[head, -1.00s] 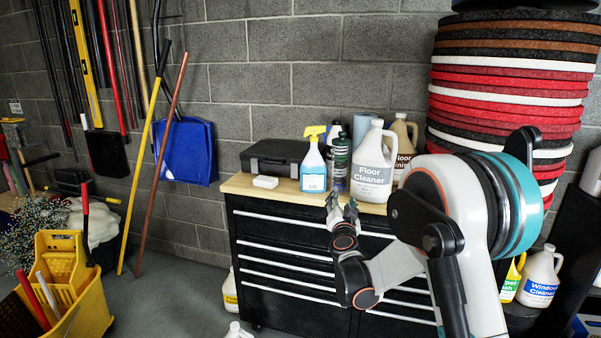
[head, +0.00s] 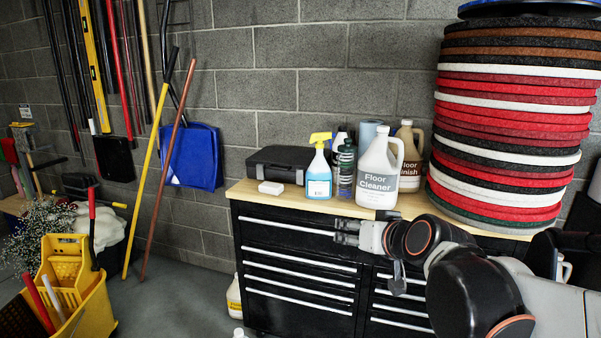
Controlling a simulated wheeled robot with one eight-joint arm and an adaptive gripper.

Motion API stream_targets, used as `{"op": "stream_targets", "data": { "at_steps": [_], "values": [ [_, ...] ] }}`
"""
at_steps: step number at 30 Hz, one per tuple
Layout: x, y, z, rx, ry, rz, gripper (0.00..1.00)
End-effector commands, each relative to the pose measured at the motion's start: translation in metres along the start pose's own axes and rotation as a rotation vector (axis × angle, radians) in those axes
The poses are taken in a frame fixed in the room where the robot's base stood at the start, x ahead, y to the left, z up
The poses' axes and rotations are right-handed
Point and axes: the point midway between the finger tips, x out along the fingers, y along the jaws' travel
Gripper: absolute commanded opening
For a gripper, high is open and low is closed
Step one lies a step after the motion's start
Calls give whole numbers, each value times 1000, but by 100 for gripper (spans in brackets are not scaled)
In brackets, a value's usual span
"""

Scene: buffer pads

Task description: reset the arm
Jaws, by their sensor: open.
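My gripper (head: 341,231) shows in the head view in front of the black tool cabinet (head: 290,262), just below the front edge of its wooden top (head: 240,192). It points left and is open, with nothing seen between its fingers. My arm stretches from the lower right corner toward the middle of the view, bent low in front of the cabinet's right part. The arm hides part of the cabinet's right side and drawers.
On the cabinet top stand a Floor Cleaner jug (head: 378,180), a spray bottle (head: 319,175), a Floor Finish jug (head: 411,160), a black case (head: 280,162) and a white block (head: 271,188). Stacked pads (head: 510,120) rise at right. A yellow mop bucket (head: 85,300) stands lower left.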

Motion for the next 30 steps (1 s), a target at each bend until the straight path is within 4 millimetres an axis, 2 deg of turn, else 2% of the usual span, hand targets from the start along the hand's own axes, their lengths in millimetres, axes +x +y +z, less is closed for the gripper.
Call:
{"op": "stream_targets", "data": {
  "at_steps": [1, 9, 15, 18, 21, 30],
  "values": [
    [-17, 2, 16, -11, -40, 15, 46],
    [-97, 26, 104, -46, -260, 133, 46],
    [-145, 48, 161, -53, -388, 234, 46],
    [-159, 56, 178, -54, -426, 270, 46],
    [-166, 60, 187, -54, -444, 289, 46],
    [-168, 61, 188, -54, -448, 293, 46]
  ]
}}
